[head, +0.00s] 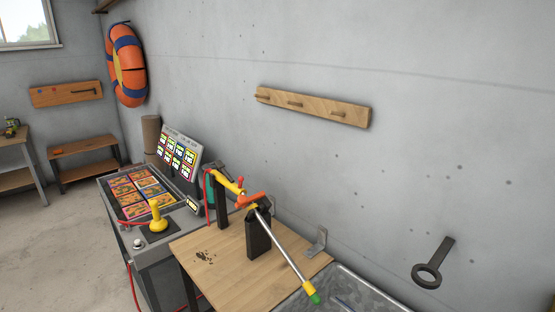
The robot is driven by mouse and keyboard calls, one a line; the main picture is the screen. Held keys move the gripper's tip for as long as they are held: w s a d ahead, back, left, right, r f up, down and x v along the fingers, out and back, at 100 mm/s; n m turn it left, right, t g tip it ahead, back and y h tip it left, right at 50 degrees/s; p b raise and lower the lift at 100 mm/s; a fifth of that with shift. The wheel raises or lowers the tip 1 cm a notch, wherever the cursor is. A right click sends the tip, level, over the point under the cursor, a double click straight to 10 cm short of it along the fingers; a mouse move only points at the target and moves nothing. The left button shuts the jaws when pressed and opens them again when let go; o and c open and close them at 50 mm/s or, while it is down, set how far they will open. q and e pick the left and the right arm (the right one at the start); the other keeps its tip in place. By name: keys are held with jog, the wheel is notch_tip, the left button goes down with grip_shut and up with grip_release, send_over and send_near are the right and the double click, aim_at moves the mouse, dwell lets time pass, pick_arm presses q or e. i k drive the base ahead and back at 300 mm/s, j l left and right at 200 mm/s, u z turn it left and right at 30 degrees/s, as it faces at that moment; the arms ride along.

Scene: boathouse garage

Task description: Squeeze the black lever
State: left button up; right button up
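A long wand-like tool with a yellow and orange body (251,200) rests across two black posts, a rear one (222,208) and a front one (257,240), on a wooden table (225,278). Its silver tube (287,252) slopes down to the right to a green tip (315,299). A red hose hangs at its rear end. I cannot clearly make out a black lever on the tool at this size. Neither of my grippers is in view.
A console (158,255) with picture panels and a yellow knob (157,220) stands left of the table. A metal basin (372,296) is at the right front. A black ring bracket (430,272) and a wooden peg rail (312,107) are on the wall. Open floor lies left.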

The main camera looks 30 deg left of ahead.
aim_at(220, 165)
jog(key=k+u, duration=0.1)
jog(key=u, duration=1.3)
jog(key=i+j+z, duration=0.1)
jog(key=i+j, duration=0.15)
jog(key=i+j+z, duration=0.15)
jog(key=j, duration=0.2)
jog(key=i+j+z, duration=0.1)
jog(key=i+j, duration=0.15)
jog(key=i+j+z, duration=0.15)
jog(key=j, duration=0.25)
jog(key=i+j+z, duration=0.1)
jog(key=i+j, duration=0.15)
jog(key=i+j+z, duration=0.15)
jog(key=j, duration=0.35)
jog(key=i+j+z, duration=0.1)
jog(key=j, duration=0.25)
jog(key=i, duration=0.05)
